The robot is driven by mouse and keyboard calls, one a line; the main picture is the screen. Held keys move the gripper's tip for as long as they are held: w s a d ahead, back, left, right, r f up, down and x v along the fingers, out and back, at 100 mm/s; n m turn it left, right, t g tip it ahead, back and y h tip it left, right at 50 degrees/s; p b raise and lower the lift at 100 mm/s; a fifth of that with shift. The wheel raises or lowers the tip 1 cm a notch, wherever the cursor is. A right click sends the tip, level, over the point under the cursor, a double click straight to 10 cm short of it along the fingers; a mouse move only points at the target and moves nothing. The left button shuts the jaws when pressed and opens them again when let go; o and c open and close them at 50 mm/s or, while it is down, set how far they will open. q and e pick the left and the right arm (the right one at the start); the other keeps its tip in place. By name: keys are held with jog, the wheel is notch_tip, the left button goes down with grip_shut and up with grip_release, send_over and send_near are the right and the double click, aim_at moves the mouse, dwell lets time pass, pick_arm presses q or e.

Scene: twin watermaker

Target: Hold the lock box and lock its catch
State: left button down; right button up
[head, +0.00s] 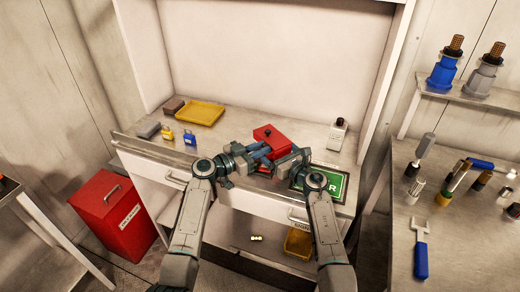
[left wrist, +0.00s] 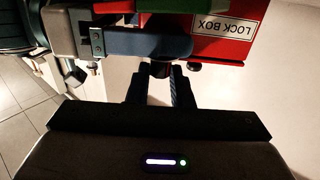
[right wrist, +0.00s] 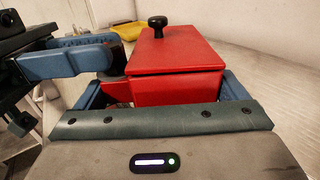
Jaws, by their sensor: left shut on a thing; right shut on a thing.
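The red lock box (head: 272,137) stands upright on the bench with its lid down and a black knob on top. It also shows in the right wrist view (right wrist: 178,60), between the blue fingers of my right gripper (right wrist: 165,92), which is shut on it. In the left wrist view, its LOCK BOX label (left wrist: 228,25) appears upside down. My left gripper (left wrist: 160,85) is at the box's side, shut on a small dark part that looks like the catch (left wrist: 161,69). The fingers partly hide this part, and I cannot tell its position.
A green sign (head: 322,184) lies close to my right gripper. A yellow tray (head: 199,113) and small blue and yellow items are at the back left. A white bottle (head: 337,134) stands at the back right. Tools crowd the right bench (head: 395,245).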

pick_arm(q)
jog(key=c, duration=1.3)
grip_release()
jog(key=v, duration=1.2)
